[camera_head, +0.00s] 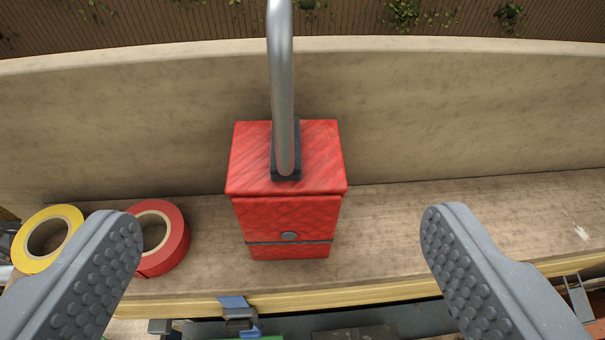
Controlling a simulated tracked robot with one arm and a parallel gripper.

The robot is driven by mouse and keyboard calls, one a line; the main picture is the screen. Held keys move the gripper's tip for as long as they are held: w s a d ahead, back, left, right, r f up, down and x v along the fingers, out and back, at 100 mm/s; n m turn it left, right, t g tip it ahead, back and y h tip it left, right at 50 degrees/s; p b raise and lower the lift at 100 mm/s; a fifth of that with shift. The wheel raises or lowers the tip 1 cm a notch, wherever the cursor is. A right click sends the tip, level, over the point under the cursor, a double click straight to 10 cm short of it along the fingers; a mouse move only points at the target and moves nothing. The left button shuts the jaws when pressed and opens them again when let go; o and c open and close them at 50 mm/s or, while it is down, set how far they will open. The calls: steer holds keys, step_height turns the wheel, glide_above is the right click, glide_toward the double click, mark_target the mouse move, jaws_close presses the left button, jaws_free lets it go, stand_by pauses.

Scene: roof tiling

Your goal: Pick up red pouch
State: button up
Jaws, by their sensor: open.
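The red pouch (287,217) is a boxy red case with a dark band and a round grey button on its front. It stands upright on a wooden shelf (390,225) near the middle of the view. A metal bar (281,80) rises from a dark mount on its top. My gripper (281,230) is open, with one grey studded finger at the lower left and the other at the lower right. The pouch shows between the fingers, farther off, and neither finger appears to touch it.
A yellow tape roll (72,222) and a red tape roll (180,238) lie left of the pouch, partly behind the left finger. A beige wall (450,120) stands behind. The shelf right of the pouch is clear. A blue clip (233,302) shows below the shelf's front edge.

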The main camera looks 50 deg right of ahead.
mark_target(287, 175)
steer(key=x, duration=0.4)
steer(key=shift+w+f+p, duration=0.1)
steer(key=shift+w+p, duration=0.05)
steer(key=shift+p, duration=0.25)
steer(key=shift+s+f+p+x, duration=0.15)
steer(key=shift+p+x, duration=0.15)
steer(key=shift+x, duration=0.7)
steer(key=shift+s+f+p+x, duration=0.15)
steer(key=shift+p+x, duration=0.15)
steer(key=shift+x, duration=0.7)
steer(key=shift+w+d+f, duration=0.15)
steer(key=shift+w+d, duration=0.25)
steer(key=shift+w, duration=0.05)
steer(key=shift+f, duration=0.15)
